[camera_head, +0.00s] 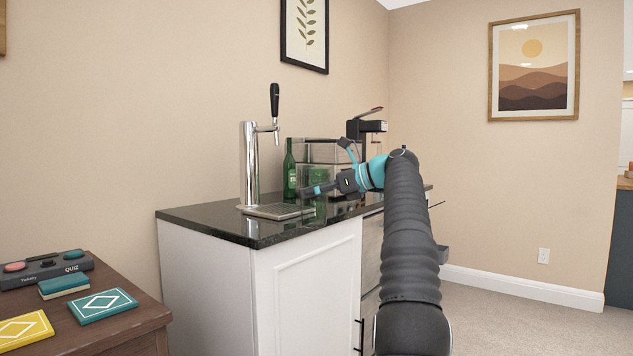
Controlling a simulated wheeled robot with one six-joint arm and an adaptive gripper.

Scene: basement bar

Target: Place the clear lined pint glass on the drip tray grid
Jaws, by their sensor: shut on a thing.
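The drip tray grid (276,211) lies flat on the dark counter at the foot of the chrome beer tap (250,165). My gripper (316,189) is above the counter, just right of the tray, reaching in from the right with its fingers pointing left. It is shut on the clear pint glass (314,177), which shows only faintly against the things behind it. The glass's lines and lower edge are hard to make out, and my fingers cover part of it. It is beside the tray in the picture, not over its middle.
A green bottle (290,172) stands behind, between the tap and my gripper. A brown table (120,335) with quiz items is at lower left. The counter's front left is clear.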

